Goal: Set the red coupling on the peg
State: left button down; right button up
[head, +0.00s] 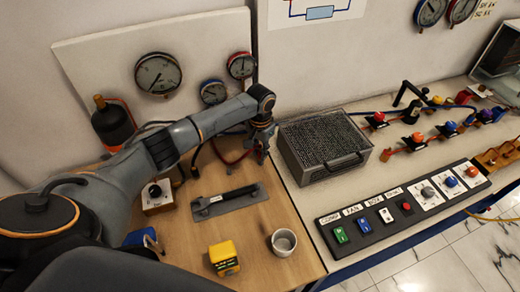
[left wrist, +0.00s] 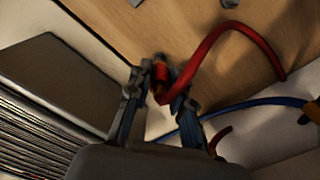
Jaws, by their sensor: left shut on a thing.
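My left gripper (head: 262,146) hangs over the back right part of the wooden board, beside the metal mesh box. In the left wrist view my left gripper (left wrist: 158,88) is shut on the red coupling (left wrist: 161,74), which sits between its fingers. A red hose (left wrist: 205,48) curves away from the coupling. In the head view the coupling is mostly hidden by the gripper, and the red hose (head: 228,157) loops to its left. I cannot make out the peg for certain in either view. My right gripper is not in view.
The mesh box (head: 318,139) stands close right of the gripper. A switch panel (head: 350,249) lies right. A blue hose (left wrist: 255,103) runs near the gripper.

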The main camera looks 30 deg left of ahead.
pick_arm(q)
jog(key=shift+f, duration=0.45)
jog(key=shift+f+b, duration=0.65)
jog(key=shift+f, duration=0.05)
jog(key=shift+f, duration=0.2)
dwell(0.6)
jog(key=c, duration=0.8)
grip_release()
notch_tip(320, 180, up, 12)
jog(key=shift+r, duration=0.1)
